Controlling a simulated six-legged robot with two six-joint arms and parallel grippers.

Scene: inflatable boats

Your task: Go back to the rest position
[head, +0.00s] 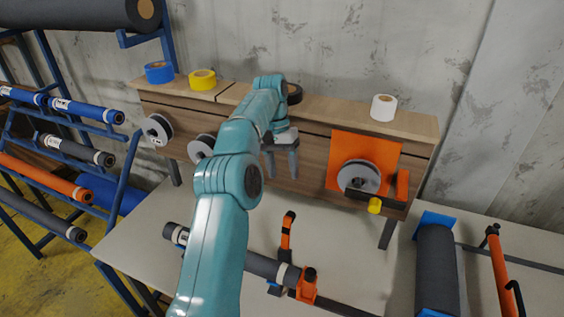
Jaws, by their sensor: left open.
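My left arm rises from the bottom of the head view, and its gripper (281,163) hangs in front of the wooden tape shelf (310,158). Its two grey fingers point down, apart, with nothing seen between them. A black tape roll (294,93) on the shelf is partly hidden behind the arm. My right gripper is not in view.
Blue (159,72), yellow (202,79) and white (384,107) tape rolls stand on the shelf. An orange panel with a grey reel (359,178) is on its front. A dark roll (270,267) lies on the table (140,237). A blue rack stands left.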

